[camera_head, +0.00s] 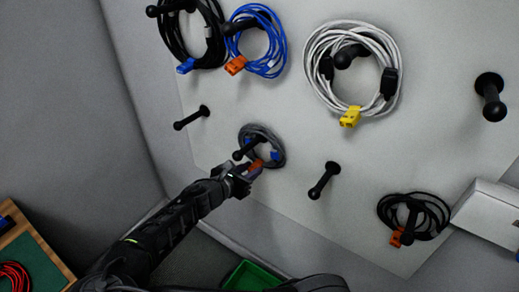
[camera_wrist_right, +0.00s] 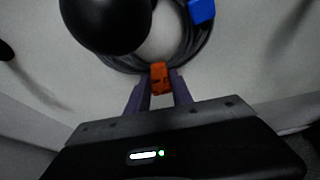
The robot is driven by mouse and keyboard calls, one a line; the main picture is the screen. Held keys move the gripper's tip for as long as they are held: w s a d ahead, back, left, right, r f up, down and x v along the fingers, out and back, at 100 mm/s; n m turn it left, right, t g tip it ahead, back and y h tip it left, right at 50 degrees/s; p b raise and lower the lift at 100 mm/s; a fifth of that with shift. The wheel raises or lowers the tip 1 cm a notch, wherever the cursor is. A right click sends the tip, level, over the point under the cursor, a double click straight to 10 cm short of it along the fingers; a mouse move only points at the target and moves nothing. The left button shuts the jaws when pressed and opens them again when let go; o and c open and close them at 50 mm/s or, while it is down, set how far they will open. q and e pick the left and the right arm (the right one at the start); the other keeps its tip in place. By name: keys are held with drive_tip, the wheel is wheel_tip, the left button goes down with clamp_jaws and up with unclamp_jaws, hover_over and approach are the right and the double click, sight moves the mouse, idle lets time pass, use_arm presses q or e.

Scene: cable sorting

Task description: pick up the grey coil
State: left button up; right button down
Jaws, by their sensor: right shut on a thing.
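The grey coil (camera_head: 274,139) hangs on a black peg (camera_head: 247,149) on the light wall panel. It has blue parts on it and an orange connector at its lower edge. My right gripper (camera_head: 251,170) is at the coil's bottom, shut on the orange connector. In the right wrist view the orange connector (camera_wrist_right: 159,78) sits between the two fingers, with the coil (camera_wrist_right: 188,50) just beyond and a blue part (camera_wrist_right: 201,11) on it. The black peg's round end (camera_wrist_right: 105,22) hides part of the coil. My left gripper is not in view.
A black coil (camera_head: 163,35), a blue coil (camera_head: 281,40) and a white coil (camera_head: 316,50) hang above. Another black coil (camera_head: 436,207) hangs lower right, beside a white box (camera_head: 488,211). Bare pegs (camera_head: 322,181) stick out nearby. A green bin (camera_head: 249,276) is below.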

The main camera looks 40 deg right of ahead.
drive_tip(key=shift+a+r, duration=0.1)
idle(0.4)
drive_tip(key=shift+a+r, duration=0.35)
drive_tip(key=r+b+v, duration=0.1)
drive_tip(key=v, duration=1.4)
drive_tip(key=shift+d+r, duration=0.25)
drive_tip(key=shift+d, duration=0.1)
drive_tip(key=shift+w+f, duration=0.1)
